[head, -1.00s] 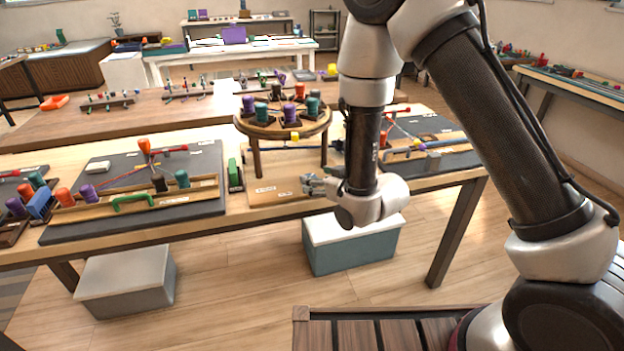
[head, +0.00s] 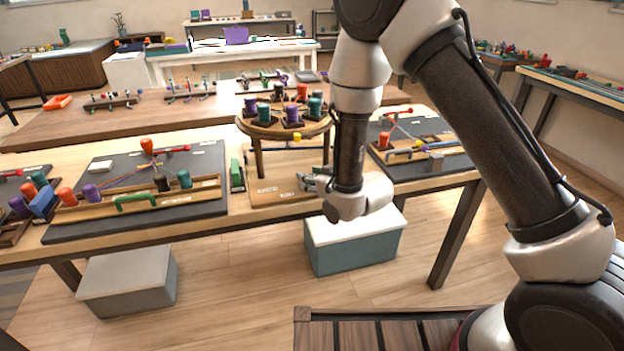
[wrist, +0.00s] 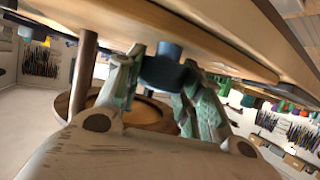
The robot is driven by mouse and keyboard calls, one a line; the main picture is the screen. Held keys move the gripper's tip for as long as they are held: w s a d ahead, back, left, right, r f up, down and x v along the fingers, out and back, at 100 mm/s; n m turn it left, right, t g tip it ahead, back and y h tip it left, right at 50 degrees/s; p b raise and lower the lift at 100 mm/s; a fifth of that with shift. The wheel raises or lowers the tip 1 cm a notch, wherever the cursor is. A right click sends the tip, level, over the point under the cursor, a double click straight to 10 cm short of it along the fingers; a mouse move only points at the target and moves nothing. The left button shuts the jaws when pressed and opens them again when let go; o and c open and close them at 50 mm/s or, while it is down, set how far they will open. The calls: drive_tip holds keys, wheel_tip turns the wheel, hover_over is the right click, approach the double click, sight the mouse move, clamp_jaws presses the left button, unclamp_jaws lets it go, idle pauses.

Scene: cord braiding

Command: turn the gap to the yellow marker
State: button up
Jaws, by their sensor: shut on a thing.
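The round wooden braiding stand (head: 250,127) stands on legs on the near table, with purple, teal, orange and black bobbins around its top. The yellow marker (head: 297,137) shows at the disc's near right edge. I cannot tell where the gap lies. My gripper (head: 318,181) is low beside the stand's right side, under disc height. In the wrist view, my gripper (wrist: 163,85) is shut on a dark blue knob (wrist: 163,66) beneath a wooden edge. The fingers hide parts of the knob, and the head view does not show it.
A grey board with bobbins and a green handle (head: 135,203) lies to the left. A green block (head: 237,174) stands next to the stand. Another corded board (head: 425,150) lies right, behind my arm. Lidded boxes (head: 355,245) stand on the floor below.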

drive_tip(key=shift+n+g, duration=0.3)
drive_tip(key=n+g+y, duration=0.2)
drive_tip(key=n+y, duration=0.1)
drive_tip(key=shift+w+d+g, duration=0.1)
drive_tip(key=shift+d+g, duration=0.05)
drive_tip(key=shift+g, duration=0.25)
drive_tip(key=n+g+y, duration=0.1)
drive_tip(key=n+g, duration=0.2)
drive_tip(key=n+g+y, duration=0.1)
drive_tip(key=n+g, duration=0.2)
drive_tip(key=shift+y, duration=0.3)
drive_tip(key=n+g, duration=0.4)
drive_tip(key=g, duration=0.1)
drive_tip(key=shift+n, duration=0.3)
drive_tip(key=n+g+h, duration=0.1)
drive_tip(key=n+g, duration=0.1)
drive_tip(key=n+g+h, duration=0.1)
drive_tip(key=n+g, duration=0.1)
drive_tip(key=g, duration=0.1)
drive_tip(key=shift+n+h, duration=0.3)
drive_tip(key=shift+h, duration=0.1)
drive_tip(key=shift+g, duration=0.4)
drive_tip(key=o, duration=1)
drive_tip(key=shift+a, duration=0.2)
drive_tip(key=shift+o, duration=0.2)
